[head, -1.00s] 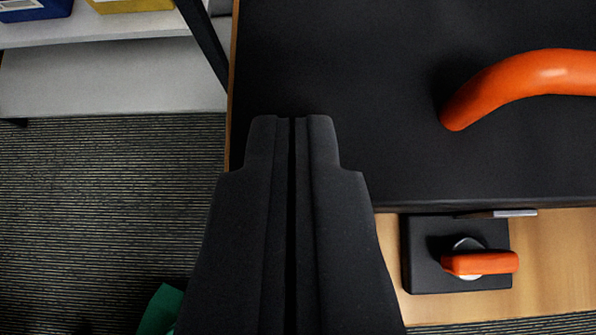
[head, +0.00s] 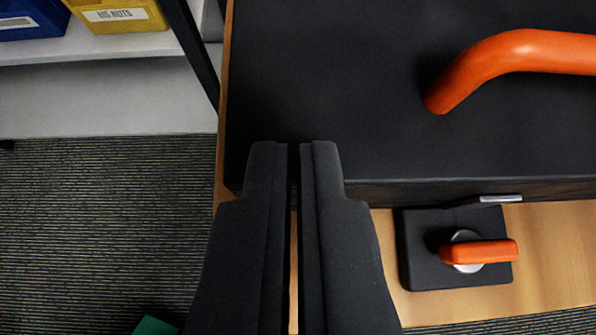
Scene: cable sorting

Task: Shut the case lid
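The black case (head: 330,80) fills the upper right of the view, with its flat top towards me. A thick orange handle (head: 500,55) curves over this top. Below the top's front edge, a narrow dark front face shows with a small silver latch piece (head: 500,198). I cannot tell whether the lid is fully down. My gripper (head: 294,145) is over the front left part of the case, fingers pointing up the picture. A narrow gap shows between the fingers, with wood visible through it, and nothing is held. I cannot tell whether the fingertips touch the case.
A black block with an orange lever (head: 485,251) sits on the wooden table (head: 550,240) in front of the case. A shelf (head: 110,48) with a yellow bin (head: 120,15) and a blue bin (head: 30,20) stands at upper left. Striped carpet and a green item (head: 155,325) lie left.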

